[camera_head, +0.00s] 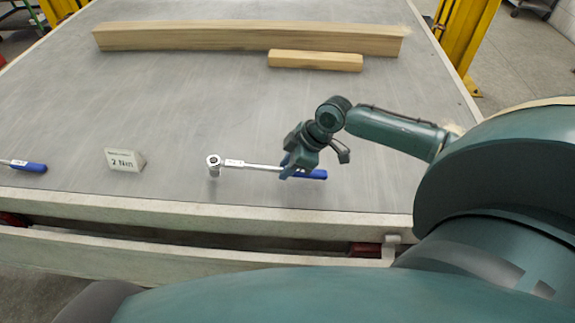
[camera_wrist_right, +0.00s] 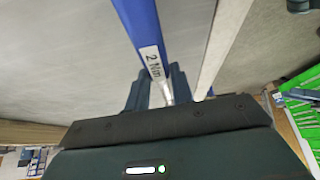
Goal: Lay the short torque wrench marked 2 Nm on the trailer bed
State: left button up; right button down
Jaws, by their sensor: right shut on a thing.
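The short torque wrench (camera_head: 245,164) has a blue handle, a silver shaft and a ratchet head pointing left. My left gripper is not in view.
A small sign reading 2 Nm (camera_head: 125,160) stands on the bed left of the wrench. Another blue-handled tool (camera_head: 28,166) lies at the left edge. A long wooden beam (camera_head: 240,38) and a short block (camera_head: 315,60) lie at the back. The middle of the bed is clear.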

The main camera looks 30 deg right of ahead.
jog(key=shift+f+b, duration=0.4)
jog(key=shift+f, duration=0.9)
dwell(0.5)
jog(key=shift+c, duration=2)
grip_release()
jog(key=o, duration=0.4)
jog(key=shift+f, duration=0.15)
jog(key=p+v, duration=0.1)
jog(key=v, duration=1.2)
jog(key=shift+s+d, duration=0.1)
